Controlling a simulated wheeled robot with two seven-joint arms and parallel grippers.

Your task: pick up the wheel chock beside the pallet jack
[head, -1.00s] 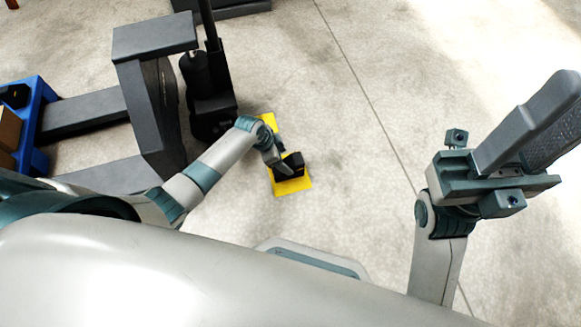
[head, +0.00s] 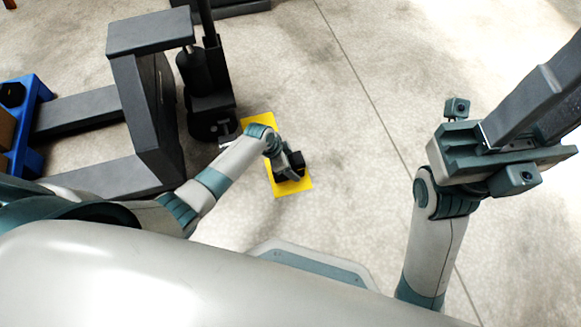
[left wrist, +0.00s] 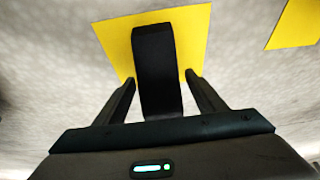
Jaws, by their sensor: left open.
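The wheel chock (head: 296,159) is black and sits on a yellow floor patch (head: 280,188), right of the dark pallet jack (head: 207,88). My left gripper (head: 288,168) is down at the chock and partly covers it in the head view. In the left wrist view the chock (left wrist: 155,62) stands between the two spread fingers of my left gripper (left wrist: 160,80), which is open. Whether a finger touches the chock cannot be told. My right gripper (head: 545,90) is raised at the right, away from the chock; its finger gap is not clear.
A second yellow patch (head: 262,119) lies near the pallet jack's base and shows in the left wrist view (left wrist: 297,24). A dark grey frame (head: 147,100) and a blue pallet or crate (head: 28,120) stand left. The concrete floor to the right is clear.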

